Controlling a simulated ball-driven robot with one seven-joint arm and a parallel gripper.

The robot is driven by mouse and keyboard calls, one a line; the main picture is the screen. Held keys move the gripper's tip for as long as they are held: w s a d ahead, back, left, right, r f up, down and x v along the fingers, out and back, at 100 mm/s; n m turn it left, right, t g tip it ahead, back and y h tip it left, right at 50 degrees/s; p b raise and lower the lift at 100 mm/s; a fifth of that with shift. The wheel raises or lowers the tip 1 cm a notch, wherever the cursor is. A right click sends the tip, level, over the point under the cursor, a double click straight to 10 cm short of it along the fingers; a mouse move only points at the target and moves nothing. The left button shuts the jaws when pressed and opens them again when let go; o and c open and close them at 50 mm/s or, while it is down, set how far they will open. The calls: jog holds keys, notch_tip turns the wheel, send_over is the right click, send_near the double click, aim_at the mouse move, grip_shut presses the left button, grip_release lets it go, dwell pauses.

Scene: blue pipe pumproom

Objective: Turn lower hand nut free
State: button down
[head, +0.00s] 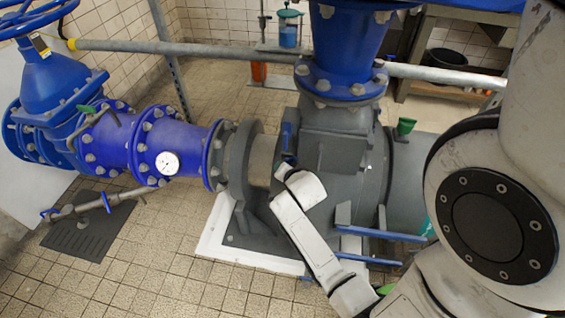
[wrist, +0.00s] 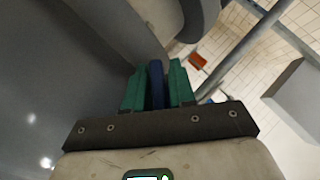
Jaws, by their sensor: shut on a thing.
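In the wrist view, the green fingers of my gripper (wrist: 155,85) are closed on both sides of a narrow dark blue piece (wrist: 156,84), which looks like a hand nut. The piece stands between them near a large grey curved surface. In the head view, my gripper (head: 286,160) is at the left front of the grey pump housing (head: 340,160), beside the grey neck. A blue upright part (head: 287,137) shows just above it and seems to be the gripped nut. The lower end of this part is hidden by my gripper. I cannot tell upper from lower nut.
Blue bars (head: 382,234) stick out at the housing's lower right, near my arm. A blue flanged pipe (head: 185,145) with a gauge (head: 168,163) joins from the left. A grey rail (head: 225,50) runs behind.

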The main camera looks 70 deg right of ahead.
jog(key=n+g, duration=0.1)
jog(key=g, duration=0.1)
jog(key=shift+s+f+n+g, duration=0.1)
jog(key=shift+s+n+g, duration=0.05)
jog(key=shift+n+g, duration=0.25)
jog(key=shift+s+f+n+g, duration=0.1)
jog(key=shift+s+n+g, duration=0.15)
jog(key=shift+n+g, duration=0.85)
jog(key=shift+m+g, duration=0.3)
jog(key=shift+g, duration=0.2)
jog(key=c, duration=1.2)
grip_release()
jog(key=shift+o, duration=0.2)
jog(key=shift+p, duration=0.3)
jog(key=p+v, duration=0.1)
jog(key=v, duration=0.9)
jog(key=shift+a+r, duration=0.2)
jog(key=shift+r, duration=0.1)
